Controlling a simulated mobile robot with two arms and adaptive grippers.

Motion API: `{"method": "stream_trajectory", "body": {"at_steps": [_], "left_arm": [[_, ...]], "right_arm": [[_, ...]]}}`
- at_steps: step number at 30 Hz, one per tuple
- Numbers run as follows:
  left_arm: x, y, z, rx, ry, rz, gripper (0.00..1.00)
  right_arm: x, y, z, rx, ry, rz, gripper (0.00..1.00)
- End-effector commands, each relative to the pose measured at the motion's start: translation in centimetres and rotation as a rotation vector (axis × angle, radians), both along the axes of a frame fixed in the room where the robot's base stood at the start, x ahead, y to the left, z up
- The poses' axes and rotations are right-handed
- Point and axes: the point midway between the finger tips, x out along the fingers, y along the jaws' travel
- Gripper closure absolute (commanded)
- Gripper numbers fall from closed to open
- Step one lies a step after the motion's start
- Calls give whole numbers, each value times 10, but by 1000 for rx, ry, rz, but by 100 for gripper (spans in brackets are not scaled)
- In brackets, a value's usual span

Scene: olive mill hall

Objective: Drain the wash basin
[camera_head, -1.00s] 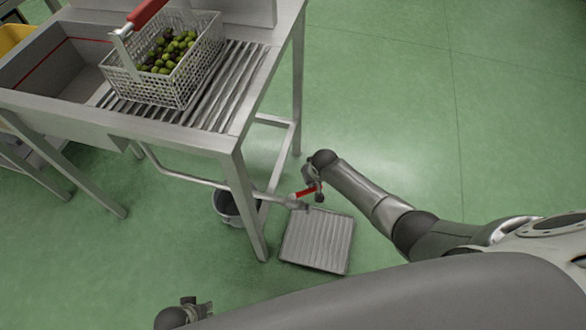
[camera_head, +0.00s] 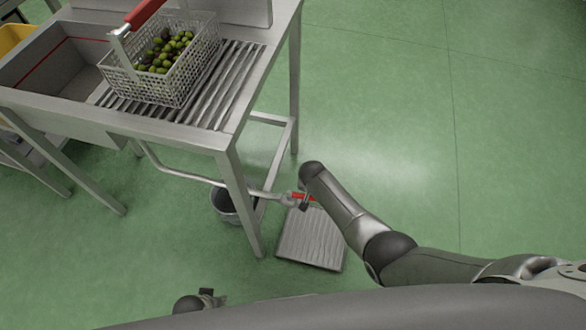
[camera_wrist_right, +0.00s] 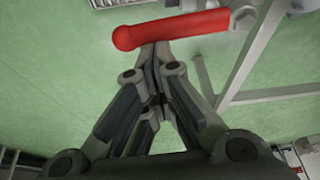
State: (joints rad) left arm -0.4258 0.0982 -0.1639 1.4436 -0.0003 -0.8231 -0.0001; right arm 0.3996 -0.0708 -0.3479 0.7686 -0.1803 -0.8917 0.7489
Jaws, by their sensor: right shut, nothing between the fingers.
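The wash basin (camera_head: 78,72) is a steel sink at upper left with a red line inside; I cannot tell its water level. A drain pipe (camera_head: 183,175) runs from under it to a valve (camera_head: 287,198) with a red lever (camera_head: 298,195). My right gripper (camera_head: 306,204) is at the lever, partly hidden by its arm. In the right wrist view, the red lever (camera_wrist_right: 175,29) lies across the tips of the shut fingers (camera_wrist_right: 153,50), not between them; I cannot tell whether they touch. My left gripper (camera_head: 209,298) is low in the head view, away from the basin, its jaws unclear.
A basket of olives (camera_head: 160,87) with a red handle stands on the ribbed drainboard (camera_head: 225,88). A grey bucket (camera_head: 222,205) stands behind a table leg (camera_head: 240,200). A floor grate (camera_head: 308,243) lies below the valve. The green floor at right is clear.

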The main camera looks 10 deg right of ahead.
Motion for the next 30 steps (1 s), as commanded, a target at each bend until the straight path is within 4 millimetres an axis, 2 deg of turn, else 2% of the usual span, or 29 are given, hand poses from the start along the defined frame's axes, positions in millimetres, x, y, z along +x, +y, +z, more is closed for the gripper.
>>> {"method": "stream_trajectory", "body": {"at_steps": [1,20,30], "left_arm": [[0,0,0,0,0,0,65],[1,-2,-2,-3,-2,-1,65],[1,-1,-1,-1,-2,0,65]], "right_arm": [[-5,0,-3,-3,10,1,100],[-5,1,-3,-4,11,5,100],[-10,4,19,-2,4,5,100]]}}
